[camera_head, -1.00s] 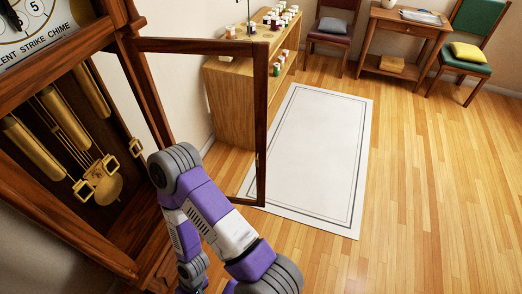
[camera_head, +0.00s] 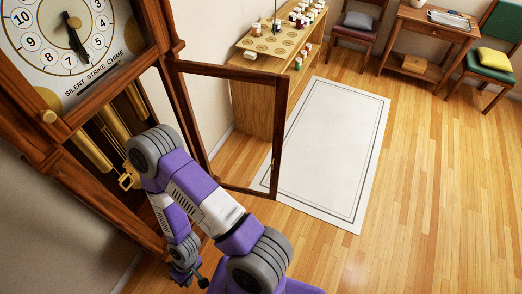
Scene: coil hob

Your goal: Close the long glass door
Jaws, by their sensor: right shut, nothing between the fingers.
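The long glass door (camera_head: 278,135) is a dark wooden frame with a clear pane, on the tall clock case (camera_head: 160,25). It stands open, its hinge side at the case and its free edge out to the right. Brass weights (camera_head: 115,125) show inside the case, partly hidden by my arm. My right arm rises from the bottom, bends in front of the case and comes down again. My right gripper (camera_head: 203,282) is a small dark shape at the bottom, shut and empty, below the door's lower rail in the picture. My left gripper is out of view.
A wooden shelf unit (camera_head: 253,105) with small jars stands behind the door. A white rug (camera_head: 330,145) lies right of it. Chairs and a small table (camera_head: 425,40) stand at the back right. The floor at right is clear.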

